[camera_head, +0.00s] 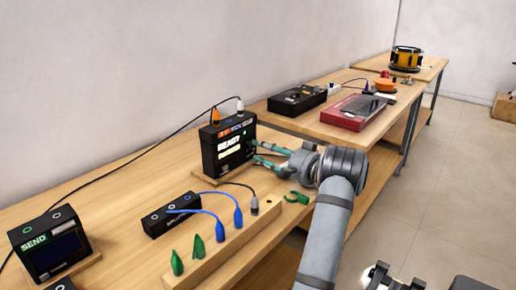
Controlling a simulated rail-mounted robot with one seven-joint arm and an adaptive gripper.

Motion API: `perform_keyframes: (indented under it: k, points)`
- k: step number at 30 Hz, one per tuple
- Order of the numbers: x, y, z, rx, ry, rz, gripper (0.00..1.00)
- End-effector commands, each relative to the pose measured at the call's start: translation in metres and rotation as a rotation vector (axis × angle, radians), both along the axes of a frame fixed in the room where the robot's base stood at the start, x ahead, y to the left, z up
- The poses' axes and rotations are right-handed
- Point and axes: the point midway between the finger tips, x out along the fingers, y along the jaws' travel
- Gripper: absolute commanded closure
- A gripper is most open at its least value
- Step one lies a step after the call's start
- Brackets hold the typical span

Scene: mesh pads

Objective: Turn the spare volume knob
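I cannot clearly make out the spare volume knob in this view. I cannot tell whether the fingertips touch the device. A black unit (297,99) with small controls lies on the table behind, too small to tell if it bears the knob. A red flat device (352,112) lies beside that unit.
A wooden rail (225,250) holds green and blue plugs in front. A black box (157,222) with blue cables lies behind it. A green clip-like piece (297,198) lies near my arm. A SEND device (50,245) stands at left. A yellow drum (406,60) stands far back.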

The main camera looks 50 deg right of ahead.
Motion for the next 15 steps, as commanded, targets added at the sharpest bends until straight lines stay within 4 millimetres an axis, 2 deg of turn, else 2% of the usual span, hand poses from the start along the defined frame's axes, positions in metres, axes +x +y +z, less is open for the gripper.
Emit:
perform_keyframes:
  k: [1,6,15]
  points:
    - [0.008,0.0,0.001,0.0,-0.001,0.003,0.61]
    - [0.02,-0.001,0.001,0.0,0.0,0.0,0.61]
    - [0.023,-0.001,0.0,0.0,-0.001,-0.001,0.61]
